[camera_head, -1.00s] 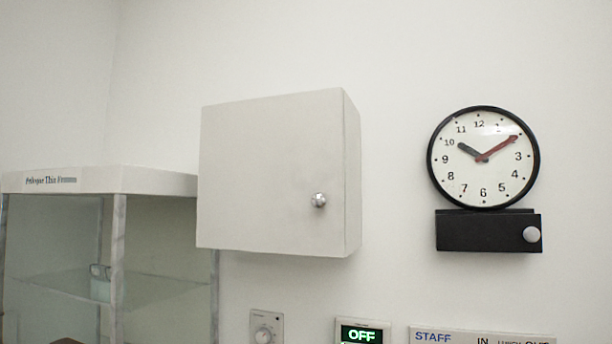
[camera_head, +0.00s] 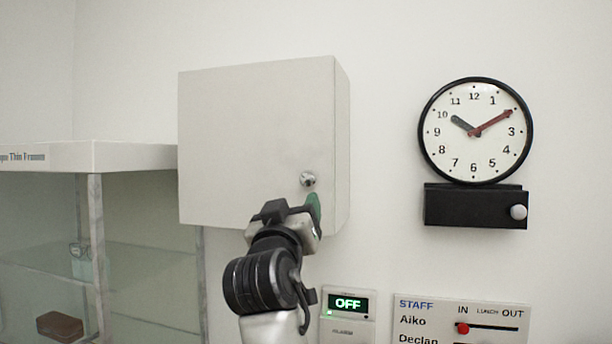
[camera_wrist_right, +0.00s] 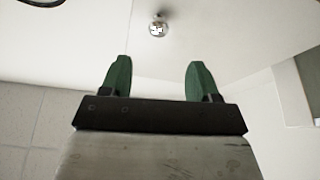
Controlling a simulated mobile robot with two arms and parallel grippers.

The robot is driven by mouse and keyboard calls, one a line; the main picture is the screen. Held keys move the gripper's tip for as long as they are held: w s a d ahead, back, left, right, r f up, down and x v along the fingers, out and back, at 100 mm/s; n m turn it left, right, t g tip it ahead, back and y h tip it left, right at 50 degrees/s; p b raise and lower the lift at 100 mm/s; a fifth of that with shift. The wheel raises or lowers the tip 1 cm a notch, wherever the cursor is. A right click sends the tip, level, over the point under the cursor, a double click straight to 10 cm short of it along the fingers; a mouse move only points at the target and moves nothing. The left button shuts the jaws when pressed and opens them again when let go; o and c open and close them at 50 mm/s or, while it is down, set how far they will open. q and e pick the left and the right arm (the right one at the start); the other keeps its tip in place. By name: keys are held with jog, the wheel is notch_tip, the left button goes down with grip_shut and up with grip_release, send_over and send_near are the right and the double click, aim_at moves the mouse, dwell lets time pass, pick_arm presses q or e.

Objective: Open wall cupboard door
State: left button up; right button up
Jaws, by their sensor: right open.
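The white wall cupboard (camera_head: 250,130) hangs on the wall, its door shut. Its round metal knob (camera_head: 308,179) sits at the lower right of the door. In the right wrist view the knob (camera_wrist_right: 159,27) shows at the top, beyond the fingertips and roughly between their lines. My right gripper (camera_head: 312,205) is just below the knob in the head view. Its two green fingers (camera_wrist_right: 160,80) are apart with nothing between them, and they do not reach the knob. My left gripper is in neither view.
A wall clock (camera_head: 475,148) hangs to the right above a black box (camera_head: 474,206) with a round knob. An OFF panel (camera_head: 348,304) and a staff board (camera_head: 461,320) are below. A glass-sided cabinet (camera_head: 140,157) stands at left, a brown box (camera_head: 60,326) inside it.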

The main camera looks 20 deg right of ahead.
aim_at(307, 180)
jog(key=p+x, duration=0.2)
jog(key=x, duration=0.1)
jog(key=p+x, duration=0.2)
jog(key=x, duration=0.1)
jog(key=p+x, duration=0.1)
jog(key=x, duration=0.2)
jog(key=shift+w+d+r+p, duration=0.1)
jog(key=shift+d+r+p, duration=0.05)
jog(key=shift+r+p, duration=0.25)
jog(key=shift+w+d+p, duration=0.3)
jog(key=shift+w, duration=0.3)
jog(key=shift+c, duration=0.3)
grip_shut()
